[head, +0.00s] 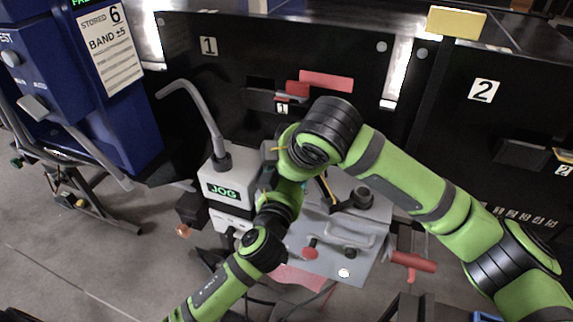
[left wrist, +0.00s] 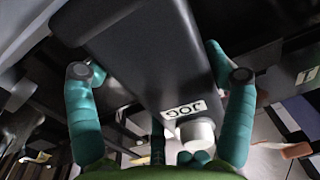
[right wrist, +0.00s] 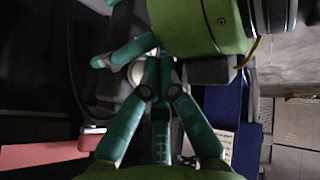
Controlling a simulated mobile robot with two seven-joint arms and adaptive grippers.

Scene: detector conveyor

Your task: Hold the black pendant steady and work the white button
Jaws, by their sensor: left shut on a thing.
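The black pendant (left wrist: 140,55) fills the middle of the left wrist view, with a JOG label and a round white button (left wrist: 196,133) at its near end. My left gripper (left wrist: 145,42) is shut on the pendant, with teal fingers along both sides. In the right wrist view my right gripper (right wrist: 160,66) is shut, its fingertips together, beside the left hand. Teal tips show just below the button in the left wrist view; I cannot tell whether they touch it. In the head view my right wrist hides most of both grippers.
A white JOG box (head: 228,190) with a bent grey pipe (head: 205,115) stands left of the hands. Black panels stand behind, and a blue cabinet (head: 85,90) is at left.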

